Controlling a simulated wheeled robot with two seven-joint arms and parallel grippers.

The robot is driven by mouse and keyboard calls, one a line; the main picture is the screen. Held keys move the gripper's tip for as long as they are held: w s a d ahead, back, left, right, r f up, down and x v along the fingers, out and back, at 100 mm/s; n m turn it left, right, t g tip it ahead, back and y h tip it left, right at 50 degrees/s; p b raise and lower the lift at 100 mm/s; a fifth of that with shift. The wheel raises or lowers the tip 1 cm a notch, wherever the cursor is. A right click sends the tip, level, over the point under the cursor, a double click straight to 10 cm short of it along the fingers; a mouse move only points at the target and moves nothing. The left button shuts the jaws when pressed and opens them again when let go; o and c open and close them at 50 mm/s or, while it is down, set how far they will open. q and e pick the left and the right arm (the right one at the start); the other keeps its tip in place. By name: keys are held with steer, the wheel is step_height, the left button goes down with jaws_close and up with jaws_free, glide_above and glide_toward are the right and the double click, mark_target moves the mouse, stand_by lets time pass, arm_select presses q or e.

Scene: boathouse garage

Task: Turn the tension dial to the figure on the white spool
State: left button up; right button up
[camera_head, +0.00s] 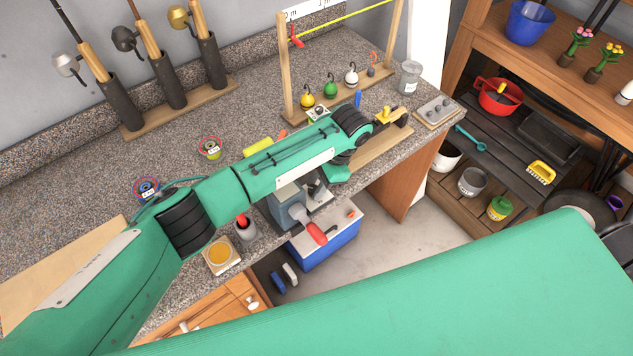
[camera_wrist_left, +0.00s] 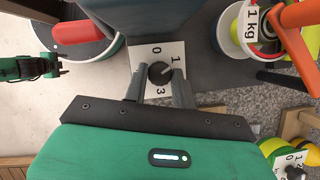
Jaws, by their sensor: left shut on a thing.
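My left gripper (camera_wrist_left: 158,86) is shut on a black dial knob (camera_wrist_left: 160,72) on a white plate (camera_wrist_left: 146,54). The plate bears 0, 1 and 3; a finger covers part of it. The knob's pale mark leans to the upper right, toward the 1. In the head view my left arm hides most of the dial, by the grey device (camera_head: 288,208) at the bench edge. A blue-and-red ringed spool (camera_head: 147,188) and a red-rimmed yellow-green spool (camera_head: 210,148) stand at left, labels too small to read. I cannot make out a white spool's figure. My right gripper (camera_wrist_left: 58,66) shows at the left.
A second dial (camera_wrist_left: 293,173) and a 1 kg label (camera_wrist_left: 252,24) are close at the right in the wrist view. A red handle (camera_head: 316,232) sticks out over the floor.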

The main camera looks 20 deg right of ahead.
arm_select(q)
steer(key=o, duration=1)
steer(key=shift+d, duration=0.1)
steer(key=shift+r, duration=0.1)
steer(key=shift+d+r, duration=0.15)
steer(key=shift+r, duration=0.1)
steer(key=v, duration=1.3)
steer(key=shift+b, duration=0.3)
